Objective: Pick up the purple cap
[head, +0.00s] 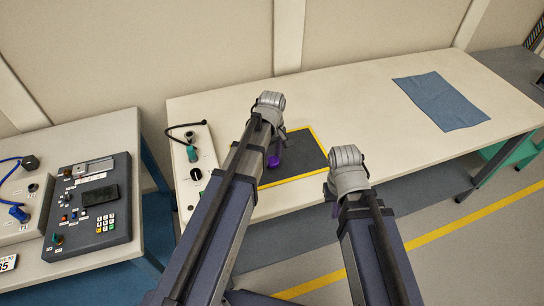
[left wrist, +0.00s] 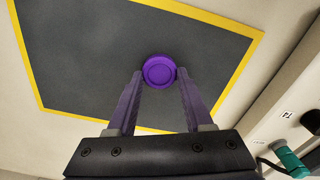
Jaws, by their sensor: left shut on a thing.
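The purple cap (left wrist: 160,71) is round and sits between the fingertips of my left gripper (left wrist: 160,80) in the left wrist view. The fingers touch it on both sides, so the gripper is shut on it. In the head view the cap (head: 273,161) shows as a small purple patch beside my left arm, over the dark mat (head: 306,155) with a yellow border. The mat also shows in the left wrist view (left wrist: 80,60). Whether the cap touches the mat cannot be told. My right arm ends over the table's front edge, and its fingers are hidden.
A pale panel (head: 206,153) with knobs and a teal connector (left wrist: 292,160) lies left of the mat. A blue cloth (head: 441,101) lies at the table's right. A control box (head: 92,208) stands on a separate left table. The table between mat and cloth is clear.

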